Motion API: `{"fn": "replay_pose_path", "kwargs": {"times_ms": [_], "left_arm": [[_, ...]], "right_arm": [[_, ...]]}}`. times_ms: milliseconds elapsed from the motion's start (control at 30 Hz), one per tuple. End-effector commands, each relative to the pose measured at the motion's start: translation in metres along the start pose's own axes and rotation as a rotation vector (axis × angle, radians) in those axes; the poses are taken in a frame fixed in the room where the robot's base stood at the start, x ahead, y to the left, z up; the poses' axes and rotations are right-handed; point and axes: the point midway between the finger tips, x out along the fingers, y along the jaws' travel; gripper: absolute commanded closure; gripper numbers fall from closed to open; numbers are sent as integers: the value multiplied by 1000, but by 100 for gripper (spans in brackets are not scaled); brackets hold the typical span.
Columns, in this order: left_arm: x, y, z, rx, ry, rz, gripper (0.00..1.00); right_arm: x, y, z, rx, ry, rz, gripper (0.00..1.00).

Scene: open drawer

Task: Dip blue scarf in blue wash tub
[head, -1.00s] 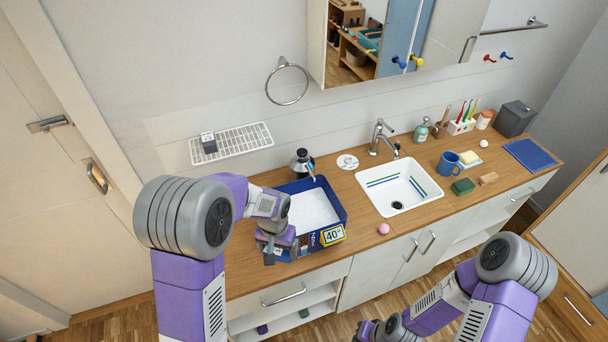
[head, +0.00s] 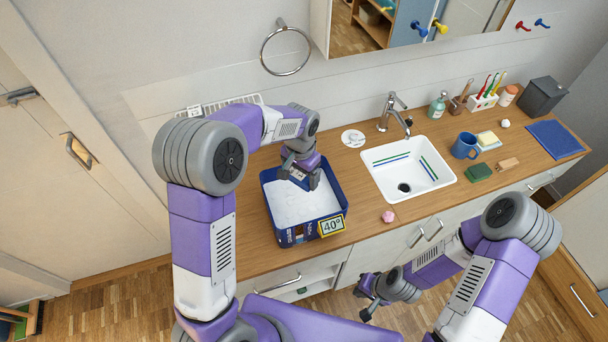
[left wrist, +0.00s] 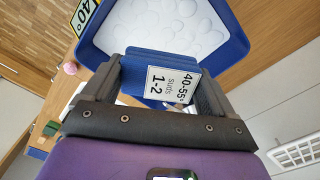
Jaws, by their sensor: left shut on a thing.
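The blue wash tub (head: 288,238) stands on the counter with white suds (head: 293,203) inside and a yellow "40°" plate (head: 332,226) on its front corner. My left gripper (head: 300,179) is over the back part of the tub. It is shut on the blue scarf (left wrist: 133,72), a folded blue block with a white tag reading "40-55° Suds 1-2", seen between the fingers in the left wrist view. The tub also shows there (left wrist: 238,45), beyond the scarf. Whether the scarf touches the suds I cannot tell. My right gripper (head: 362,302) is open and empty in front of the cabinet.
A white sink (head: 425,166) with a tap (head: 390,112) lies right of the tub. A pink ball (head: 388,216) is near the front edge. A blue mug (head: 465,146), a green block (head: 478,173) and a soap bottle (head: 438,105) stand further right.

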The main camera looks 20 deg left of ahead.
Motion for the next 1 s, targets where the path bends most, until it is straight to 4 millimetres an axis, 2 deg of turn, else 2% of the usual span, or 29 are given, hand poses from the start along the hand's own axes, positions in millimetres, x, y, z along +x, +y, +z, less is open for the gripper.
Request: {"fn": "replay_pose_path", "kwargs": {"times_ms": [33,367,1000], "left_arm": [[11,0,0,0,0,0,44],[32,0,0,-1,0,0,44],[135,0,0,-2,-1,0,44]], "right_arm": [[10,4,-1,0,1,0,100],[27,10,-2,0,3,0,100],[99,37,-6,0,3,0,100]]}}
